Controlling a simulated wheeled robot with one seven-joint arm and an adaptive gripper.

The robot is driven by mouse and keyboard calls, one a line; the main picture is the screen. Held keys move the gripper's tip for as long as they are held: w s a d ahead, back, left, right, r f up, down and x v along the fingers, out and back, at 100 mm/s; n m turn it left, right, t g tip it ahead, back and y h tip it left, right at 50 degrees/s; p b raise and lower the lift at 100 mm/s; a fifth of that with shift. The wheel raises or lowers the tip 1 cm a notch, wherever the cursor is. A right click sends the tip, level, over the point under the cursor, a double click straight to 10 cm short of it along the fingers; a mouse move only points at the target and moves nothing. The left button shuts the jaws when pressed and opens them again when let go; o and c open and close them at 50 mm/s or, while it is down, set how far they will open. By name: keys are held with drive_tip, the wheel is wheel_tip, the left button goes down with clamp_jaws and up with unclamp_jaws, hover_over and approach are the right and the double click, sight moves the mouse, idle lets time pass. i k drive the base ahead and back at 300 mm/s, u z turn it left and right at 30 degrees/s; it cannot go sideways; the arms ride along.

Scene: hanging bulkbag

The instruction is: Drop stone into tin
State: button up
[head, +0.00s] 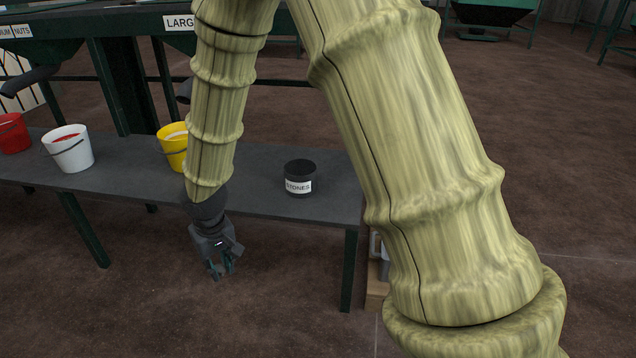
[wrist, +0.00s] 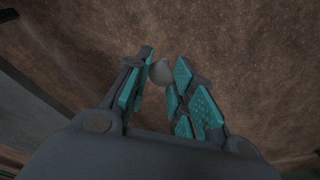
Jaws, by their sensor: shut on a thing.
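My gripper (head: 222,268) hangs in front of the bench's front edge, below the level of the bench top, in the head view. In the wrist view my gripper (wrist: 160,88) is shut on a small pale grey stone (wrist: 161,72) near the fingertips, with brown floor behind. The stone cannot be made out in the head view. The tin (head: 299,178) is a dark round container with a white "STONES" label. It stands upright on the bench, to the right of and higher in the picture than my gripper.
The dark grey bench (head: 262,196) holds a yellow bucket (head: 172,150), a white bucket (head: 68,150) and a red bucket (head: 12,134) on the left. My arm crosses the view and covers part of the bench. Brown floor is clear in front of the bench.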

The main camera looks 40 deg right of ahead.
sight(295, 193)
drive_tip(key=z, duration=1.15)
drive_tip(key=i, duration=0.5)
drive_tip(key=k, duration=1.25)
drive_tip(key=u, duration=0.85)
drive_tip(key=i, duration=1.25)
drive_tip(key=z, duration=0.7)
